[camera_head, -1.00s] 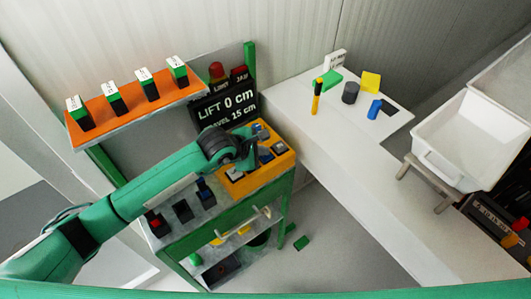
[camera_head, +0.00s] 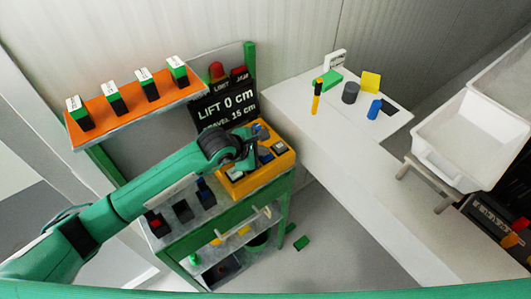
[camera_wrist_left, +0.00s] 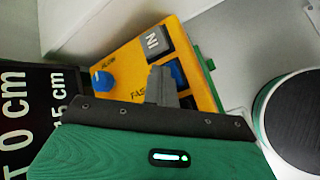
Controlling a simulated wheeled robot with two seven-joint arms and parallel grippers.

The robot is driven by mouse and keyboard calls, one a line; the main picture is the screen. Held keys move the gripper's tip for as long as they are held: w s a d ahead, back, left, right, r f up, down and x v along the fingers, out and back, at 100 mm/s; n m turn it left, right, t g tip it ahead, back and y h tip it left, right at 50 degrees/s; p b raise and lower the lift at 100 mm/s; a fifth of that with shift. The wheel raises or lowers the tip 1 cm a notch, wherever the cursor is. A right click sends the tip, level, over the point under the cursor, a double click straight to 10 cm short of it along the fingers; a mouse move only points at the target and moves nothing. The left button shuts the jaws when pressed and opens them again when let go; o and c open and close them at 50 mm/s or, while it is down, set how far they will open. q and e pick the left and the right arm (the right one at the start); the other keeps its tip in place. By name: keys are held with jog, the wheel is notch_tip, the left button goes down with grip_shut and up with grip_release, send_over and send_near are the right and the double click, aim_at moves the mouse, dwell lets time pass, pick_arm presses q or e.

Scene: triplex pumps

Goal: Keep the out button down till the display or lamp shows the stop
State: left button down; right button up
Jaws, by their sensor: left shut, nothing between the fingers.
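The yellow control box (camera_head: 262,178) sits on the right end of the green bench. In the left wrist view the box (camera_wrist_left: 118,52) shows a grey IN button (camera_wrist_left: 152,41), a blue button (camera_wrist_left: 176,72) and a blue knob (camera_wrist_left: 102,80) by the SLOW and FAST marks. My left gripper (camera_head: 249,162) is shut and empty over the box; its fingers (camera_wrist_left: 161,84) hide part of the panel. No OUT label is readable, and contact with a button cannot be told. The display (camera_head: 225,107) reads LIFT 0 cm, TRAVEL 15 cm. The LIMIT lamp (camera_head: 217,70) and JAM lamp (camera_head: 239,73) look dull red.
An orange shelf (camera_head: 130,108) with several labelled green-black blocks is above the bench. A white table (camera_head: 335,135) at right holds small coloured parts. A white bin (camera_head: 465,140) stands farther right. A green piece (camera_head: 301,243) lies on the floor.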

aim_at(262, 157)
pick_arm(q)
jog(key=shift+r, duration=0.1)
dwell(0.7)
jog(key=shift+r, duration=0.85)
jog(key=shift+p, duration=0.3)
jog(key=shift+r+p, duration=0.9)
jog(key=shift+r, duration=1.65)
